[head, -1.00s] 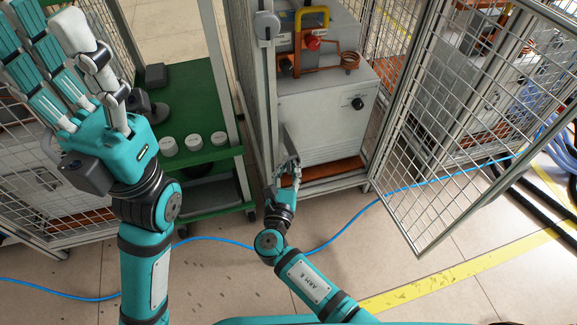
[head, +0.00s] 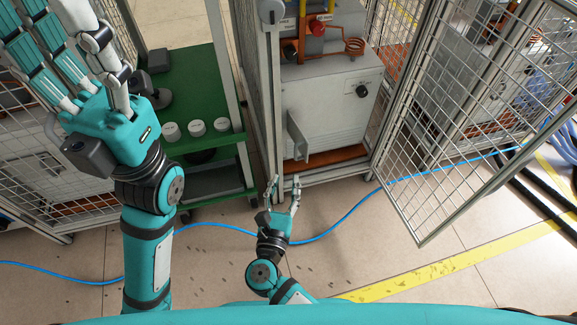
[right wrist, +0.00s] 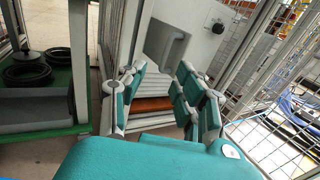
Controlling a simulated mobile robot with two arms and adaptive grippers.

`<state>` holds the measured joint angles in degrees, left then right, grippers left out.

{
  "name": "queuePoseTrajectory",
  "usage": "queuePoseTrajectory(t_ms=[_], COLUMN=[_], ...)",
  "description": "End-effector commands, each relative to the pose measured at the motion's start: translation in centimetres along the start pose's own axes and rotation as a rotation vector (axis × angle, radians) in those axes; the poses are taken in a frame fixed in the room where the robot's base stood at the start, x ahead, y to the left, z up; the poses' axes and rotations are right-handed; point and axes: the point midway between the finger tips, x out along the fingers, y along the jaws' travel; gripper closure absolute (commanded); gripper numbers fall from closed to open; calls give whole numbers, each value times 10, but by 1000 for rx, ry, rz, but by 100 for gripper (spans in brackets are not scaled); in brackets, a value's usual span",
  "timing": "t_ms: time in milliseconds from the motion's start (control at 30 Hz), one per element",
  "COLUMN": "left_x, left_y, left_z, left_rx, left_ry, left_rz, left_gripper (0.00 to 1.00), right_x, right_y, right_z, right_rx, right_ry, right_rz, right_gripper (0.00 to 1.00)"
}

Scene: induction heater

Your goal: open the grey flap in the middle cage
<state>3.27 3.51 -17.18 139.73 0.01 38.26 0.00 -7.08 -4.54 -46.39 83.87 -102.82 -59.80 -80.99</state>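The grey flap (head: 297,138) is on the lower front of the pale heater box (head: 335,110) in the middle cage. In the right wrist view the flap (right wrist: 164,46) shows as a grey panel with a handle, ahead of the fingers. My right gripper (head: 284,184) is open and empty, below and in front of the flap, apart from it. My left gripper (head: 62,62) is raised at the left with fingers spread and empty; some fingertips are cut off by the frame.
The cage's mesh door (head: 455,130) stands open at the right. A cage post (head: 273,100) rises left of the box. A green cart (head: 185,85) with white round pieces stands to the left. A blue cable (head: 345,222) crosses the floor.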

Motion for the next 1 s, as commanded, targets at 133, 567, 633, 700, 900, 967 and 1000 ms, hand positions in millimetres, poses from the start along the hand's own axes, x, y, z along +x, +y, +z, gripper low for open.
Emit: queuePoseTrajectory(t_ms=[133,567,633,700,900,967,1000], left_x=[0,0,0,0,0,0,-1], left_y=[0,0,0,0,0,-1,-1], left_z=[0,0,0,0,1,1,2], left_rx=[0,0,0,0,-1,-2,-3], left_ry=[-1,-1,-1,-1,-7,-15,-25], left_rz=[0,0,0,0,-2,-5,-8], left_gripper=[62,62,62,62,62,62,62], right_x=[-19,-25,-25,-25,-22,-16,-13], right_y=[0,0,0,0,1,4,8], right_z=[0,0,0,0,0,0,1], right_rx=[0,0,0,0,60,165,271], right_ry=[1,-1,-1,-1,33,87,137], right_rz=[0,0,0,0,21,56,92], right_gripper=[68,68,68,68,68,68,68])
